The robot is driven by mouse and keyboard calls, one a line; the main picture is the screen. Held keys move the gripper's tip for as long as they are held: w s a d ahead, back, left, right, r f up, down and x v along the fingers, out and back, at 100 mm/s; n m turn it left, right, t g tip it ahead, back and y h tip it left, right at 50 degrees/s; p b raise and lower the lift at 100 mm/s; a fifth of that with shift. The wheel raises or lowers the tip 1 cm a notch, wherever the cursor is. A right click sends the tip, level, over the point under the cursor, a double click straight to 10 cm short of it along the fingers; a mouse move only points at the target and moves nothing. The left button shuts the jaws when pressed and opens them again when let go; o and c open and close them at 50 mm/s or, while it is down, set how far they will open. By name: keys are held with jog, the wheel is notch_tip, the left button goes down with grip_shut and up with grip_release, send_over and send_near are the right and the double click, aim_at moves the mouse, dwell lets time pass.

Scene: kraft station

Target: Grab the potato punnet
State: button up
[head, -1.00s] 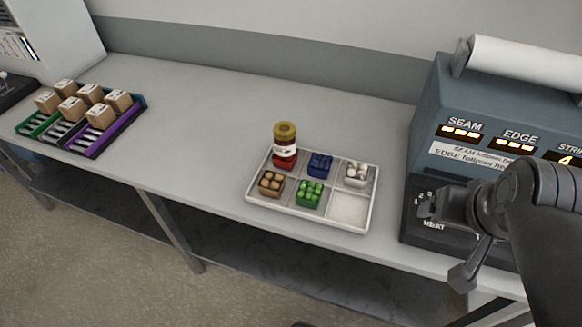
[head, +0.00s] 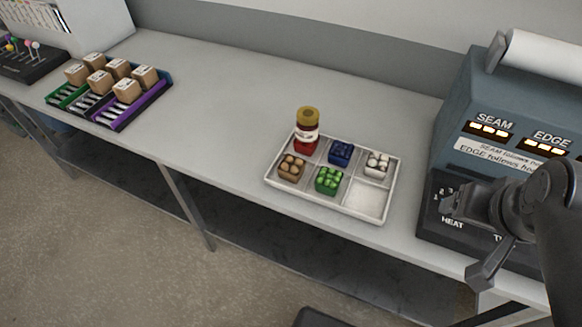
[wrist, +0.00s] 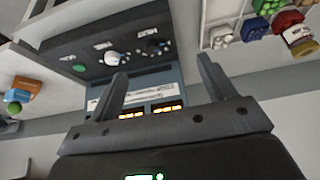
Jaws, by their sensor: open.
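The potato punnet (head: 292,168), small and brown with tan lumps in it, sits in the front-left compartment of a white divided tray (head: 352,212) on the counter in the head view. My gripper (wrist: 160,75) shows in the wrist view with its two fingers apart and nothing between them. In the head view my arm is at the right, in front of the blue-grey machine, well to the right of the tray and apart from the punnet. The wrist view shows part of the tray at upper right; I cannot make out the potato punnet there.
Several boxes (head: 126,90) sit far left; counter between is clear.

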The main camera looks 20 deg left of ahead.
jog(key=shift+c, duration=1.1)
jog(key=g, duration=0.6)
send_over(292, 163)
notch_tip(292, 163, down, 9)
jog(key=shift+s+a+f, duration=0.1)
jog(key=shift+a+f, duration=0.15)
jog(key=shift+f, duration=0.3)
jog(key=f, duration=1)
jog(key=shift+d, duration=0.25)
